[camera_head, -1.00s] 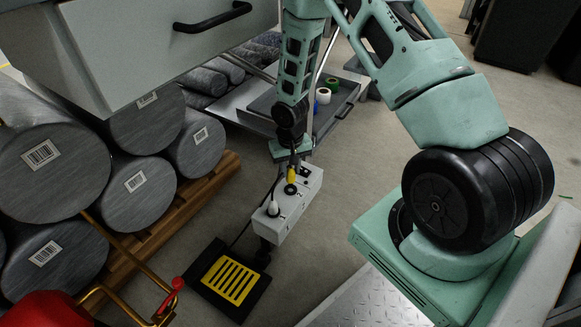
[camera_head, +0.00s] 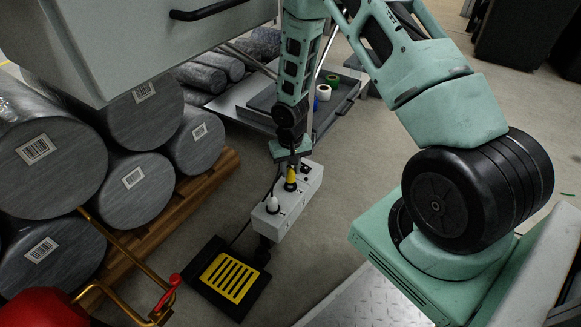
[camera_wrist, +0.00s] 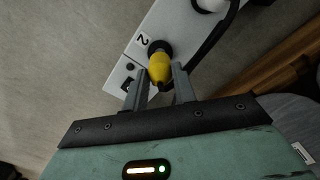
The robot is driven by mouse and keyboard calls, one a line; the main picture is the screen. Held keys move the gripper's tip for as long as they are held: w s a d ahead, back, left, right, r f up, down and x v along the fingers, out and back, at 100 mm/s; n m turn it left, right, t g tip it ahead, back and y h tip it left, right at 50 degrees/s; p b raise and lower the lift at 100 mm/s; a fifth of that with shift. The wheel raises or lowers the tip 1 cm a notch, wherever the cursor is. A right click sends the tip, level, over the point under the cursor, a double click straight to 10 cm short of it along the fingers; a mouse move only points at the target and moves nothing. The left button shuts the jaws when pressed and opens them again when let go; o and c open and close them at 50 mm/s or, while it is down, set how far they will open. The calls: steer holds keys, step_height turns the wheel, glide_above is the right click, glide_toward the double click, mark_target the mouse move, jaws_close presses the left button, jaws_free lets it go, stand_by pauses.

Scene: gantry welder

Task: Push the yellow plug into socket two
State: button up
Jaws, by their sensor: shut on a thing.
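The yellow plug (camera_wrist: 160,73) is between the fingers of my gripper (camera_wrist: 160,80), which is shut on it. In the wrist view its tip end meets the black round socket two (camera_wrist: 158,48), beside the printed "2". In the head view the yellow plug (camera_head: 292,174) stands over socket two (camera_head: 290,186) on the white socket box (camera_head: 278,222). My gripper (camera_head: 292,162) is above it, pointing down. How deep the plug sits in the socket I cannot tell.
A white plug (camera_head: 272,204) with a dark cable stands at the near end of the box. A black pedal plate with yellow slats (camera_head: 229,277) lies on the floor. Wrapped rolls (camera_head: 137,179) are stacked at left. A grey cabinet (camera_head: 140,45) overhangs upper left.

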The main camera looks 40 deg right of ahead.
steer(key=shift+f, duration=0.3)
steer(key=shift+f+b, duration=0.5)
steer(key=shift+f, duration=0.45)
steer(key=o, duration=1)
steer(key=shift+r+p, duration=4.15)
steer(key=shift+r, duration=4.5)
